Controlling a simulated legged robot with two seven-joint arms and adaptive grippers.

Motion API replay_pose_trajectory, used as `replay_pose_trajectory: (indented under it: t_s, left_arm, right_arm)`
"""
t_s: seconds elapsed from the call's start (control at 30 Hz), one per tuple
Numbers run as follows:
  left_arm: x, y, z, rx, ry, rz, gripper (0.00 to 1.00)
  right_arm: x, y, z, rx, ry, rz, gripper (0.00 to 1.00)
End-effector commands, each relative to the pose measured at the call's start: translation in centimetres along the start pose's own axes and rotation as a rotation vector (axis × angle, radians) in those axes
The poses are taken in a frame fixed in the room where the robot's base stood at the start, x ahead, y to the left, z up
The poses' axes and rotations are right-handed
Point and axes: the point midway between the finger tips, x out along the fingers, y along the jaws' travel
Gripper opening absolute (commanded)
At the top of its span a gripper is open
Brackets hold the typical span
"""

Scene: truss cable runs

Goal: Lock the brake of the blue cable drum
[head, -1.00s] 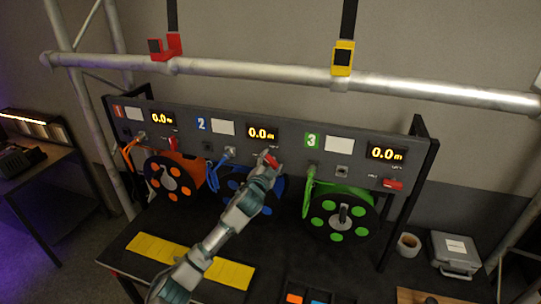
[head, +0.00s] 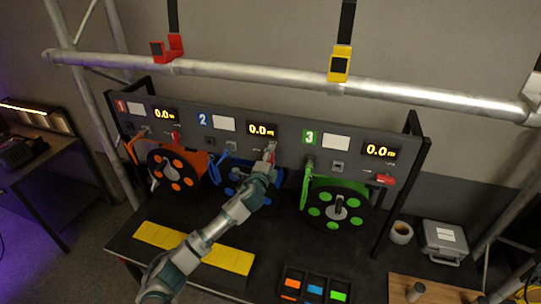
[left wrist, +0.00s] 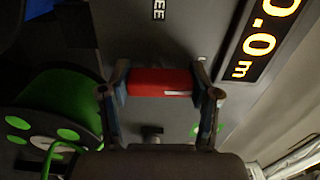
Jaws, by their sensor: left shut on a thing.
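The blue cable drum (head: 238,188) sits under panel section 2, partly hidden behind my left arm. Its red brake lever (left wrist: 160,82) lies between the two fingers of my left gripper in the left wrist view. My left gripper (head: 271,150) is shut on this lever, just below the section 2 display (head: 262,129). In the head view the fingers cover most of the lever, so its exact angle is hard to tell there. Part of a printed label shows above the lever in the left wrist view. My right gripper is not in view.
The orange drum (head: 172,168) stands left and the green drum (head: 337,208) right, each with a red brake lever. A metal truss bar (head: 270,78) with hooks runs above. Yellow strips (head: 228,259), a cup (head: 401,232) and a grey case (head: 444,242) lie around.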

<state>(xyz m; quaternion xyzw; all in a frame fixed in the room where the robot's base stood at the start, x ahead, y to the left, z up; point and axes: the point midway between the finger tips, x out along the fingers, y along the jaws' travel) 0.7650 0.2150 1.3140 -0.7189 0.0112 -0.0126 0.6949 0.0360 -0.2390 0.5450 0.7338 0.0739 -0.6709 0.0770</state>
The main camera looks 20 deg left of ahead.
Motion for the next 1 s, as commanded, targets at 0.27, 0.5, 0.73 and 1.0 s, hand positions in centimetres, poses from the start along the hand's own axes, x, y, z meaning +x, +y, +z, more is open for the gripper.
replay_pose_trajectory:
  t_s: [0.27, 0.5, 0.73, 1.0]
  left_arm:
    - [-0.04, 0.62, -0.30, 0.046, 0.004, 0.009, 0.27]
    - [-0.04, 0.81, -0.34, 0.050, 0.004, 0.012, 0.27]
    - [-0.03, 0.89, -0.34, 0.050, 0.004, 0.013, 0.87]
    - [0.02, 0.52, -0.11, 0.048, 0.002, 0.008, 0.88]
  right_arm:
    - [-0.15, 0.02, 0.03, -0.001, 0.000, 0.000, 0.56]
    - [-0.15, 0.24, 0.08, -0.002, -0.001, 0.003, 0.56]
    - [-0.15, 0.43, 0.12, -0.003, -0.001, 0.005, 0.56]
    - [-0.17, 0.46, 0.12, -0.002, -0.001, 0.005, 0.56]
